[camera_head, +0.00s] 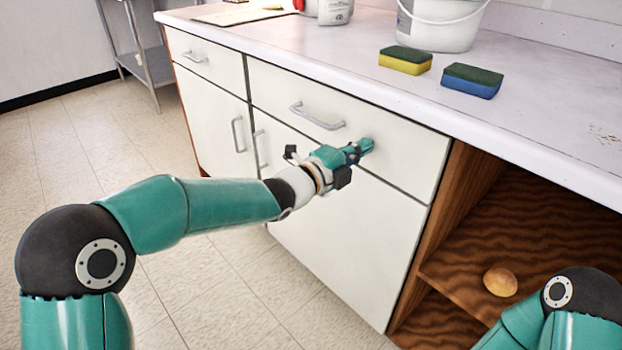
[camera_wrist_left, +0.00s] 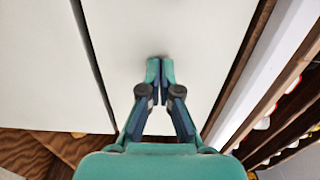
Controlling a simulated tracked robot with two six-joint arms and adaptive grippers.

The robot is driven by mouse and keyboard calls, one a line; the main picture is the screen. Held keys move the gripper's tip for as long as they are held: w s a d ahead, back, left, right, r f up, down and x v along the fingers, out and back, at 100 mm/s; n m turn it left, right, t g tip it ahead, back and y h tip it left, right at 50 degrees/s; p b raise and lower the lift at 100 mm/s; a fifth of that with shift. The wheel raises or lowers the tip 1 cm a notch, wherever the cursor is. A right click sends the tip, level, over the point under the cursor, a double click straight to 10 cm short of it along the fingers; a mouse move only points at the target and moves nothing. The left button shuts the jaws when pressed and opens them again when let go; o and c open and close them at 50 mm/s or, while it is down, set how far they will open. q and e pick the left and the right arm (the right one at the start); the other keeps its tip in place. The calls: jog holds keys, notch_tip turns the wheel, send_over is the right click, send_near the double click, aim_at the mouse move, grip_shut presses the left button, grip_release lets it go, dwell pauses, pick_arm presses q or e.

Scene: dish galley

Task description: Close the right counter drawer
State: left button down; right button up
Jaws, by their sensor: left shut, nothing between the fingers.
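The right counter drawer (camera_head: 290,88) has a white front with a grey bar handle (camera_head: 317,117). In the head view its front looks about level with the cabinet faces around it, with thin dark seams along its edges. My left gripper (camera_head: 367,146) is shut and empty, with its fingertips at the drawer front, right of and below the handle. In the left wrist view the shut fingertips (camera_wrist_left: 160,66) point at a white panel (camera_wrist_left: 150,30); I cannot tell if they touch it. My right gripper is out of view.
The left drawer (camera_head: 203,62) looks flush. Cabinet doors are below the drawers. At right is an open wooden shelf (camera_head: 530,225) with a bread roll (camera_head: 500,282). The countertop (camera_head: 330,55) holds two sponges (camera_head: 405,60) (camera_head: 471,81) and a white bucket (camera_head: 440,30).

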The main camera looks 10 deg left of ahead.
pick_arm(q)
jog(key=v, duration=1.3)
jog(key=s+a+f+n+g+y, duration=0.2)
jog(key=f+n, duration=0.2)
jog(key=f, duration=0.7)
jog(key=s+a+f+n+g+y, duration=0.1)
jog(key=s+a+f+n+y, duration=0.15)
jog(key=f, duration=0.95)
jog(key=s+a+f+n+g+y, duration=0.15)
jog(key=f+n, duration=0.25)
jog(key=f, duration=0.7)
jog(key=s+f+n+g+y, duration=0.1)
jog(key=s+f+n+g, duration=0.4)
jog(key=s+n, duration=0.5)
jog(key=s+f+n+g+y, duration=0.1)
jog(key=s+f+n+g, duration=0.3)
jog(key=s+f+n, duration=0.55)
notch_tip(320, 180, up, 36)
jog(key=s+m+p, duration=0.1)
jog(key=p, duration=3.3)
jog(key=shift+s+a+m, duration=0.3)
jog(key=shift+s+a, duration=0.05)
jog(key=shift+a, duration=0.15)
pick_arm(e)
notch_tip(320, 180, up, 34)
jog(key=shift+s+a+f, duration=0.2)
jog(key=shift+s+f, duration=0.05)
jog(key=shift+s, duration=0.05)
